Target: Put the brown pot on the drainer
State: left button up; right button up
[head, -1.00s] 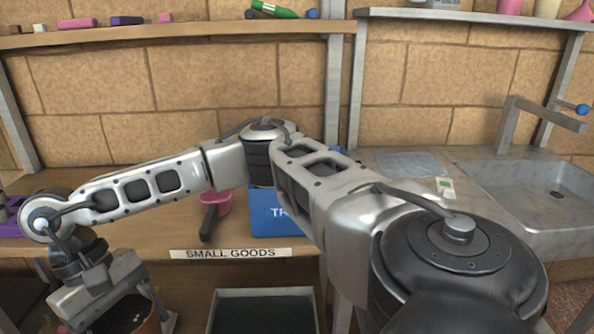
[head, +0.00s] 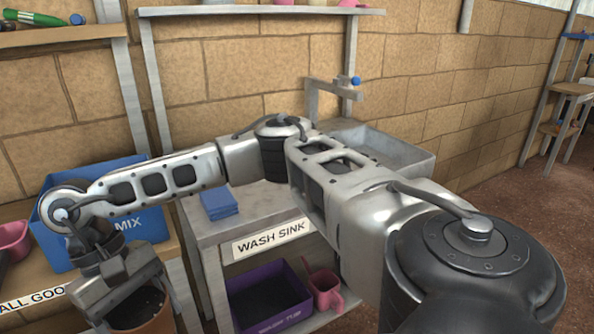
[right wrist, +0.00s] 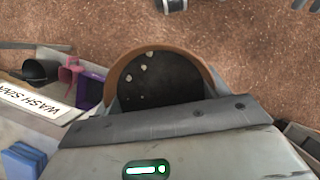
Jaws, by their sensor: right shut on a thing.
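The brown pot (head: 152,324) is at the lower left of the head view, partly cut off by the bottom edge. My right gripper (head: 134,296) is shut on it from above and holds it in front of the shelving. In the right wrist view the pot (right wrist: 158,82) shows its round brown rim, dark soil and a few pale bits. The sink counter (head: 253,203) stands to the right of the pot. I cannot make out the drainer now; my right arm covers part of the counter. My left gripper is out of view.
A folded blue cloth (head: 218,204) lies on the counter's left end. The sink basin (head: 385,150) and tap (head: 335,90) are behind my arm. Below are a purple wash tub (head: 268,300) and pink jug (head: 325,288). A blue box (head: 140,224) stands at left.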

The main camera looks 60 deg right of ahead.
aim_at(275, 191)
jog(key=z, duration=1.35)
jog(key=i, duration=0.3)
jog(key=u, duration=0.05)
